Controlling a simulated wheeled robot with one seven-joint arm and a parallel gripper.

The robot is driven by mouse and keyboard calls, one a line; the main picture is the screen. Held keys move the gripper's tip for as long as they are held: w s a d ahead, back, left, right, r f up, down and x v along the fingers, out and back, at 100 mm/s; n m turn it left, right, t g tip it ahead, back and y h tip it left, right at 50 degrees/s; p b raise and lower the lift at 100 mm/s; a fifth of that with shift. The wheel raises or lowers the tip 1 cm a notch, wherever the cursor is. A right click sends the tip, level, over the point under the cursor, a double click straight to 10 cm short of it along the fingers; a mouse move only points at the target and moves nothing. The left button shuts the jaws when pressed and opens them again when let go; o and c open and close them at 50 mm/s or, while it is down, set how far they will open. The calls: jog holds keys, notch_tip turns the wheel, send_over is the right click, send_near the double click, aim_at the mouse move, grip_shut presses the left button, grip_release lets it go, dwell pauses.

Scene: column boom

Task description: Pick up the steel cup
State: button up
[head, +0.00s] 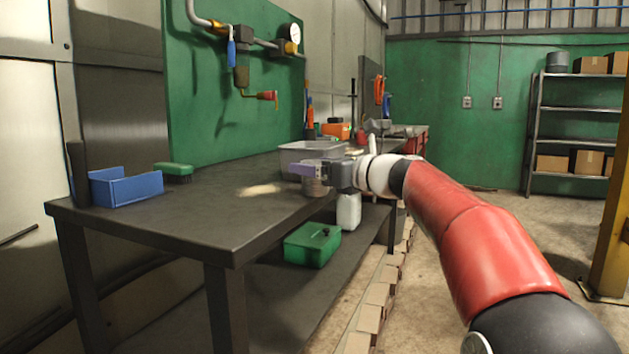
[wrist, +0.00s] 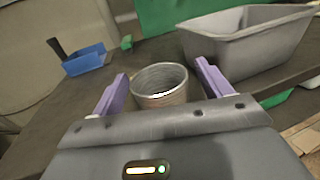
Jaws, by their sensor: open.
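The steel cup (wrist: 160,88) is a ribbed, round metal cup standing upright on the dark workbench (wrist: 60,118) in the wrist view. My gripper (wrist: 161,82) is open, with one purple finger on each side of the cup; I cannot tell whether either finger touches it. In the head view, my gripper (head: 306,169) is over the bench's edge, and the cup (head: 315,187) shows partly below the purple finger. The rest of the cup is hidden there by the gripper.
A grey tub (wrist: 245,45) stands close behind and right of the cup. A blue bin (head: 125,187) and a green brush (head: 173,171) are at the bench's left. A green box (head: 310,245) is on the lower shelf. The bench's middle is clear.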

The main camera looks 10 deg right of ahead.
jog(key=shift+x, duration=1.05)
jog(key=c, duration=1.1)
